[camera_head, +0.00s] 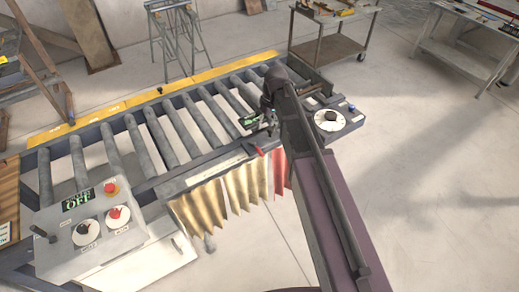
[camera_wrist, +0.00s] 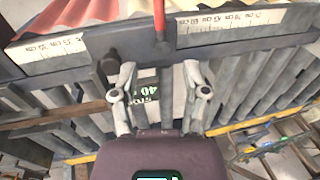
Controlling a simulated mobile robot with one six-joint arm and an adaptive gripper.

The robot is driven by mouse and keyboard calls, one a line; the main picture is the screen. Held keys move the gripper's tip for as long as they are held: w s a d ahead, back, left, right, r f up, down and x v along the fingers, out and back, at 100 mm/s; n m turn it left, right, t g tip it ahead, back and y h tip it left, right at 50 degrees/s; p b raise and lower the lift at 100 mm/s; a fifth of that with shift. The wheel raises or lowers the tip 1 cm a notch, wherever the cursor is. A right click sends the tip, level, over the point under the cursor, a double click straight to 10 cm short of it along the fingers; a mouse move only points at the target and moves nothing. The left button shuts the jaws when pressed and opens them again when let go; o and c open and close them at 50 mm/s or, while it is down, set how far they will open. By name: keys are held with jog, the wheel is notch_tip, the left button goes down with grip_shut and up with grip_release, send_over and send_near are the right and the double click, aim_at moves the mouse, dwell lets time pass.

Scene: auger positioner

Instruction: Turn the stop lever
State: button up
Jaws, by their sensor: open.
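A red lever handle (camera_head: 259,150) sits at the front rail of the roller conveyor, just below my gripper (camera_head: 270,122). In the wrist view the red lever (camera_wrist: 159,16) comes in from the top edge, in front of a ruler-marked rail. A stop display (camera_wrist: 149,92) reading 40 shows behind the fingers, partly hidden. My arm hides part of the rail in the head view.
A dark knob (camera_wrist: 107,66) stands close to the left finger. A round dial (camera_head: 328,120) sits at the conveyor's right end. A control box (camera_head: 92,230) reading OFF stands at the lower left. Yellow and red strip curtains (camera_head: 235,188) hang below the rail.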

aim_at(259, 149)
jog(key=shift+s+a+f+b, duration=0.25)
jog(key=shift+a+f+b, duration=0.1)
jog(key=shift+f+b, duration=1.75)
jog(key=shift+s+a+f+b, duration=0.2)
jog(key=shift+a+f+b, duration=0.15)
jog(key=shift+f+b, duration=1.7)
jog(key=shift+s+a+f+b, duration=0.25)
jog(key=shift+a+f+b, duration=0.1)
jog(key=shift+f+b, duration=1.75)
grip_shut()
